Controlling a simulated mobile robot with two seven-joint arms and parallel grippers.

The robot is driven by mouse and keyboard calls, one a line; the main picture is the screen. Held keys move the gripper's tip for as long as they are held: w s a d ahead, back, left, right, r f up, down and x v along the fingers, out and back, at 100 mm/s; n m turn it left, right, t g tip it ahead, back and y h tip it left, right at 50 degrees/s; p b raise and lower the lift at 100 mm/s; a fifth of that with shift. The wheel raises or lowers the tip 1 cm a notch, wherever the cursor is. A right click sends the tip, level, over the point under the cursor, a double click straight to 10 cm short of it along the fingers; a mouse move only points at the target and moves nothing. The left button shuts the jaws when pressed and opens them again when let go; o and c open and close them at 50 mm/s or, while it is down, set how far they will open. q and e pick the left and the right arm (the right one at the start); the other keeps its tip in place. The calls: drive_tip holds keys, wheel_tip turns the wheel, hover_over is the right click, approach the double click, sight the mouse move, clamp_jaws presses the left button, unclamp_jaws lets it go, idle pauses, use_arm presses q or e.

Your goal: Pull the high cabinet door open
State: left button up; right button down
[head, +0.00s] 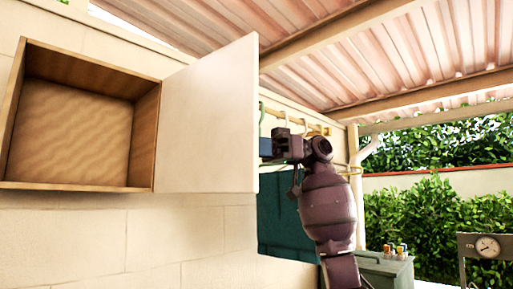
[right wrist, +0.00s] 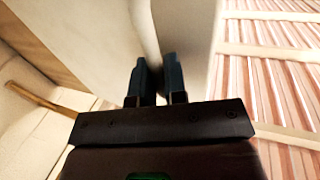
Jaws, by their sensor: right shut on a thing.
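The high cabinet (head: 78,110) is a wooden box on the block wall, with an empty interior in view. Its pale door (head: 207,120) is hinged on the box's right side and stands swung out, well open. My right gripper (head: 270,148) is at the door's free edge, partly hidden behind it. In the right wrist view the fingers (right wrist: 158,80) are shut on the door (right wrist: 85,35) near its edge. No handle can be made out. My left gripper is not in view.
A teal panel (head: 285,215) and a rail with hooks (head: 300,118) are behind the door. A grey box with coloured tops (head: 388,268) and a gauge unit (head: 487,247) stand at lower right. A slatted roof (head: 300,35) is overhead.

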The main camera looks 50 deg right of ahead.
drive_tip(key=c, duration=1.2)
unclamp_jaws()
drive_tip(key=shift+w+a, duration=0.1)
drive_tip(key=shift+w, duration=0.05)
drive_tip(key=b+v, duration=0.1)
drive_tip(key=v, duration=1)
